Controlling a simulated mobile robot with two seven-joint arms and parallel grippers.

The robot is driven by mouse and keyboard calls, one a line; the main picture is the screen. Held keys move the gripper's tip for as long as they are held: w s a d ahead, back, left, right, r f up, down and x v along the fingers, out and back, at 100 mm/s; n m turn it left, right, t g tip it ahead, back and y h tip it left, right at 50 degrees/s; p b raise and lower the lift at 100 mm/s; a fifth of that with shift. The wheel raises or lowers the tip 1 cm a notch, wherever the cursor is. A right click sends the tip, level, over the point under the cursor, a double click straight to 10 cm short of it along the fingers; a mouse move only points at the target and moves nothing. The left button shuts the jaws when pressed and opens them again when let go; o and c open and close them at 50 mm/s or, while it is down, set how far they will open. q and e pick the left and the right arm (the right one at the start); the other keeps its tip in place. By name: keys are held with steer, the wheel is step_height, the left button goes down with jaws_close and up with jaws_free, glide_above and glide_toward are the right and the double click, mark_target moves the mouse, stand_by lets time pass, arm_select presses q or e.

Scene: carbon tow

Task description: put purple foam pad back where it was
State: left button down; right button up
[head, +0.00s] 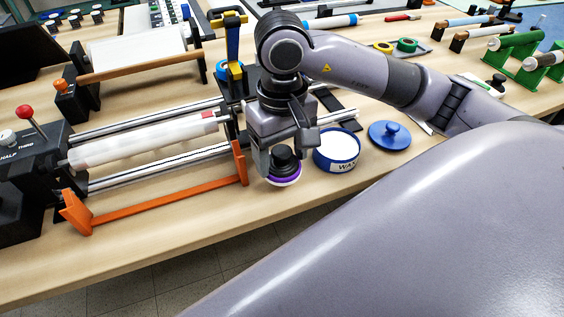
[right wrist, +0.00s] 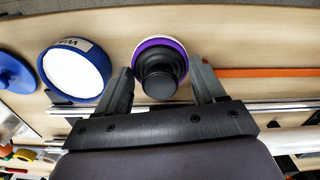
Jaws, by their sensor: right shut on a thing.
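The purple foam pad (head: 284,180) has a black round knob on top, a purple foam band and a pale rim underneath. It is near the front edge of the table, just left of the blue wax tin (head: 337,154). My right gripper (head: 283,158) points down over it and is shut on its black knob. In the right wrist view the pad (right wrist: 148,44) sits between the two fingers (right wrist: 163,72). I cannot tell whether its underside touches the table. My left gripper is not in view.
A blue lid (head: 389,135) lies right of the tin. Left of the pad, an orange bracket (head: 170,199) runs along the front of metal rails (head: 160,164) with a white roller (head: 140,144). Bare table lies in front of the bracket.

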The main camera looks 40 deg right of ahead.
mark_target(282, 166)
step_height(282, 166, down, 3)
steer(key=shift+f, duration=0.1)
steer(key=o, duration=0.6)
steer(key=shift+f+b, duration=0.1)
steer(key=shift+b, duration=0.25)
steer(key=o, duration=0.4)
steer(key=shift+r+p, duration=0.35)
steer(key=shift+p, duration=0.1)
step_height(282, 166, up, 12)
steer(key=shift+f+p, duration=0.1)
steer(key=shift+p, duration=0.35)
